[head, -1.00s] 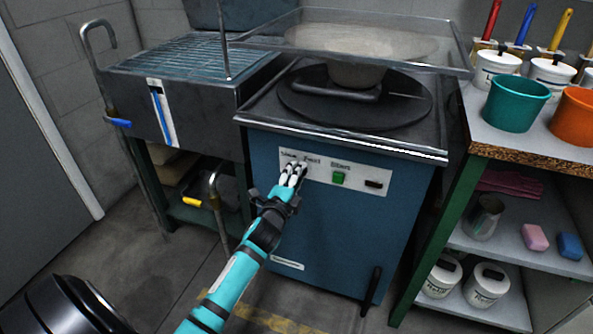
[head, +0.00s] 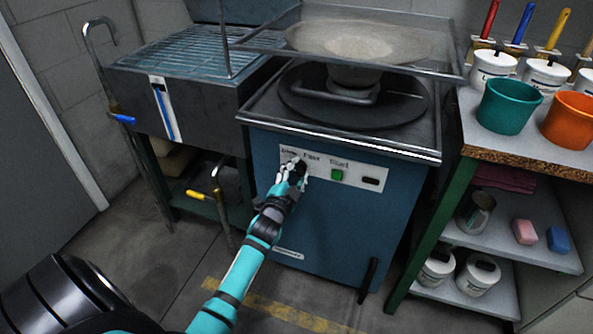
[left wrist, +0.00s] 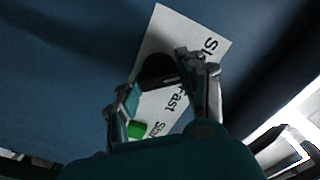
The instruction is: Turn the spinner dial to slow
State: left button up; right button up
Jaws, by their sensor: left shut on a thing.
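The blue machine (head: 330,225) has a white control panel (head: 355,176) on its front, with the words Slow, Fast and Start along its top. My left gripper (head: 292,172) is at the left end of the panel and shut on the black spinner dial. In the left wrist view the dial (left wrist: 157,70) shows dark between the two fingers of the left gripper (left wrist: 170,85), near the words on the panel (left wrist: 185,40). The fingers hide part of the dial, so its pointing direction cannot be told. My right gripper is not in view.
A green button (head: 337,174) sits on the panel right of the dial; it also shows in the left wrist view (left wrist: 136,130). A sink unit (head: 190,110) stands left, shelves (head: 510,240) with pots right.

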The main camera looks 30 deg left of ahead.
pick_arm(q)
jog(key=shift+f, duration=0.1)
dwell(0.3)
jog(key=o, duration=1.2)
jog(key=shift+c, duration=0.2)
jog(key=v, duration=1.2)
